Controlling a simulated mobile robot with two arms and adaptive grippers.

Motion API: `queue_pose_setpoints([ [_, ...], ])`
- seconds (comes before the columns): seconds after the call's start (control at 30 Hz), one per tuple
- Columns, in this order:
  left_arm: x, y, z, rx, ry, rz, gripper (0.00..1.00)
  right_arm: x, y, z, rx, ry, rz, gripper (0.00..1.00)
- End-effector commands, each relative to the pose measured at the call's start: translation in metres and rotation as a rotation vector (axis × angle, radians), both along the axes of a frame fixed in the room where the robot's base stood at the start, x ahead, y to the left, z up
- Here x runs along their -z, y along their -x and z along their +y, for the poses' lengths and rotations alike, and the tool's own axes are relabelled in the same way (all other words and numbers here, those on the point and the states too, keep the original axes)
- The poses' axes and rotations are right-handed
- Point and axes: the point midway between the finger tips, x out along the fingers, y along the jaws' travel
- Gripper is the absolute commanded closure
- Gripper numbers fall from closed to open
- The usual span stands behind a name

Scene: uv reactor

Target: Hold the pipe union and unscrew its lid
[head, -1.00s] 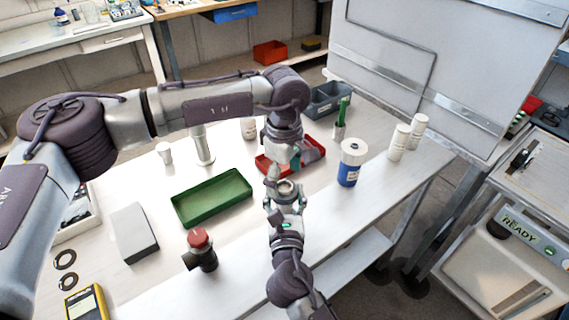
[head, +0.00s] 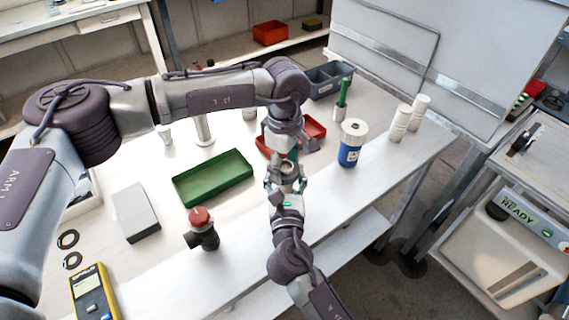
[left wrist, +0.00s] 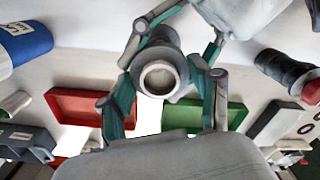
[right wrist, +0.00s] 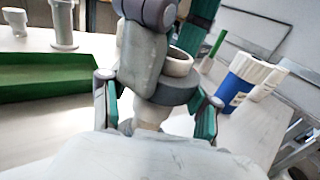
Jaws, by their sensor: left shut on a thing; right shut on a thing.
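The pipe union (head: 288,168) is a short grey, ringed fitting held in the air above the workbench, between my two grippers. The left wrist view looks onto its round open end (left wrist: 158,78); the right wrist view shows its grey collar (right wrist: 176,90) and a paler ring at the top. My left gripper (left wrist: 168,95) comes down from above, its fingers on either side of the upper part, the lid, shut on it. My right gripper (right wrist: 157,115) comes from the near side and is shut on the union's body. The fingers partly hide the contact points.
A green tray (head: 174,187) and a red tray (head: 316,121) lie close by. A blue-and-white bottle (head: 349,154) stands to the right. A black fitting with a red cap (head: 201,220), a grey box (head: 134,212) and a yellow meter (head: 92,291) are at the left.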

Motion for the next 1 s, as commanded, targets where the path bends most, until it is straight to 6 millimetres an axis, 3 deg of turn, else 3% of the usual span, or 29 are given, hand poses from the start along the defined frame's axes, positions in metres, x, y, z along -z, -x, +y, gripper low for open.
queue_pose_setpoints([
  [0.13, 0.0027, 0.0002, 0.0004, -0.118, -0.001, 0.002, 0.78, -0.0017, 0.0003, 0.0011, -0.002, 0.000, -0.004, 1.00],
  [0.27, 0.0025, 0.0004, 0.0003, -0.349, 0.000, 0.003, 0.77, -0.0019, 0.0003, 0.0012, -0.002, 0.000, -0.004, 1.00],
  [1.0, 0.0012, -0.0003, 0.0007, -0.330, -0.001, -0.001, 0.78, -0.0019, 0.0004, 0.0015, -0.004, 0.000, -0.005, 1.00],
])
